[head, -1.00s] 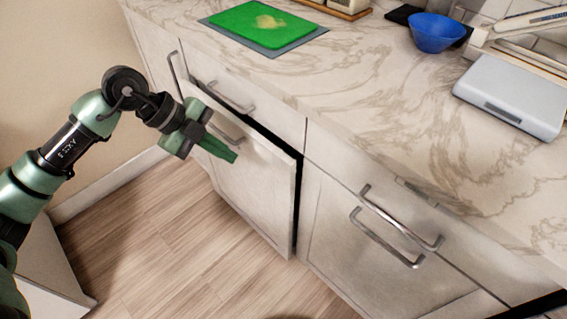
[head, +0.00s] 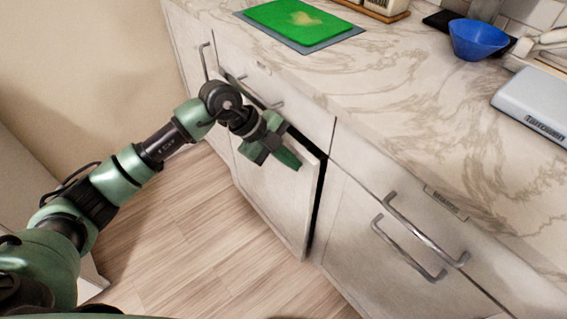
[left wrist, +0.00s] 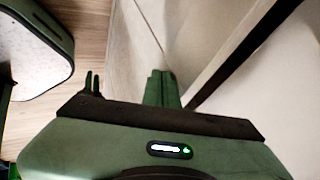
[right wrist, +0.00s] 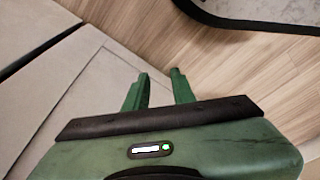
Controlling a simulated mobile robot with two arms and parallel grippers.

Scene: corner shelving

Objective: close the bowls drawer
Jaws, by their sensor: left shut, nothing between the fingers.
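A pale drawer front (head: 270,198) stands a little out from the cabinet under the counter in the head view. A dark gap shows along its top and right side. Its label cannot be read, so I cannot confirm it is the bowls drawer. My left gripper (head: 290,159) is shut and empty, in front of the upper part of this front. Its handle is hidden, and contact cannot be told. The left wrist view shows the closed fingers (left wrist: 161,76) by pale panels. My right gripper (right wrist: 160,74) is open and empty in the right wrist view, outside the head view.
The marble counter (head: 400,120) holds a green cutting board (head: 298,20), a blue bowl (head: 477,40) and a grey scale (head: 535,103). Shut fronts with metal handles (head: 409,248) are to the right. Wood floor (head: 200,245) is free in front.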

